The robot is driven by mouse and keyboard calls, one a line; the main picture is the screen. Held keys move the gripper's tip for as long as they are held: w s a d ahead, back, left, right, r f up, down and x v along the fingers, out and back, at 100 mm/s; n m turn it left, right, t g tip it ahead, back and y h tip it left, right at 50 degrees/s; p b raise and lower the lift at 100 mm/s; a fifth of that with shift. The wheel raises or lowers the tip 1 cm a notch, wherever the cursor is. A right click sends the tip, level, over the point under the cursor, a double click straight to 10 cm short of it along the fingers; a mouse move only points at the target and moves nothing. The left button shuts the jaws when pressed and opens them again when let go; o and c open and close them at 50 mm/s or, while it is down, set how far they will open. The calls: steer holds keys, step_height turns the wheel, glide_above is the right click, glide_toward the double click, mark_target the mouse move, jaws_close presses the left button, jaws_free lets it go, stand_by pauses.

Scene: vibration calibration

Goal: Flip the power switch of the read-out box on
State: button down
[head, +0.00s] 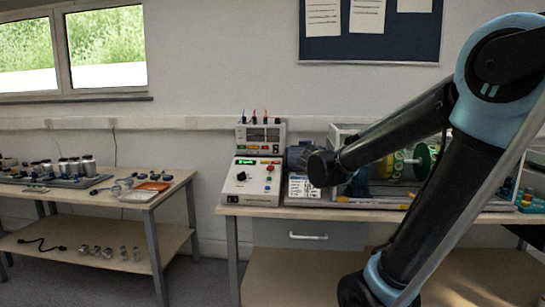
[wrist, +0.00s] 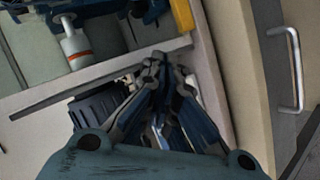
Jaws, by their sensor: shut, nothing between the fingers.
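In the head view a light grey control box (head: 251,181) stands on the bench, with a lit green display, a black knob and small red and green buttons. Another light box (head: 260,134) with coloured plugs on top stands behind it. I cannot tell which is the read-out box, and the power switch is too small to make out. My gripper (wrist: 158,60) is shut and empty in the wrist view, its fingertips overlapping a pale edge. In the head view my dark wrist is right of the control box, and my fingers are hidden. Neither box shows clearly in the wrist view.
A clear-sided rig with green and yellow wheels (head: 426,158) stands right of the control box, partly behind my arm. A drawer handle (head: 308,237) is under the bench; it also shows in the wrist view (wrist: 294,70). A side table (head: 165,193) with jars stands left.

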steer(key=w+a+r+n+t+y, duration=0.1)
steer(key=w+a+r+n+t, duration=0.25)
steer(key=w+a, duration=0.5)
steer(key=n+t+y, duration=0.3)
steer(key=n, duration=0.2)
glide_toward(273, 153)
steer(key=w, duration=0.5)
steer(key=shift+w+d, duration=0.15)
steer(key=shift+w, duration=0.25)
steer(key=shift+w+f, duration=0.25)
steer(key=shift+w, duration=0.2)
